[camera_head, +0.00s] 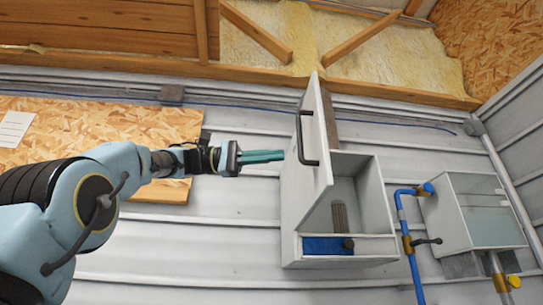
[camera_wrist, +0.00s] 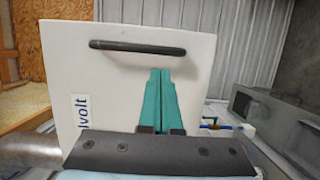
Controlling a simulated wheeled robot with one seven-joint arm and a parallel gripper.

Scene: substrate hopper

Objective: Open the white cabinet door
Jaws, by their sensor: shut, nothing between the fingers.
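The white cabinet (camera_head: 372,200) is fixed to the metal wall, and its door (camera_head: 312,135) stands well open, swung out toward the left. A dark bar handle (camera_head: 303,138) is on the door's outer face. In the wrist view the door (camera_wrist: 200,65) fills the middle, with its handle (camera_wrist: 137,48) running across near the top. My gripper (camera_head: 283,155) is just left of the door, with its teal fingers pointing at it. In the wrist view the fingers (camera_wrist: 160,75) are together and empty, below the handle. Whether they touch the door I cannot tell.
Inside the cabinet are a blue item (camera_head: 328,245) and a brownish ribbed piece (camera_head: 340,216). A blue pipe (camera_head: 406,235) and a second grey-white box (camera_head: 470,212) are to the right. A wood panel (camera_head: 110,130) is on the wall behind my arm.

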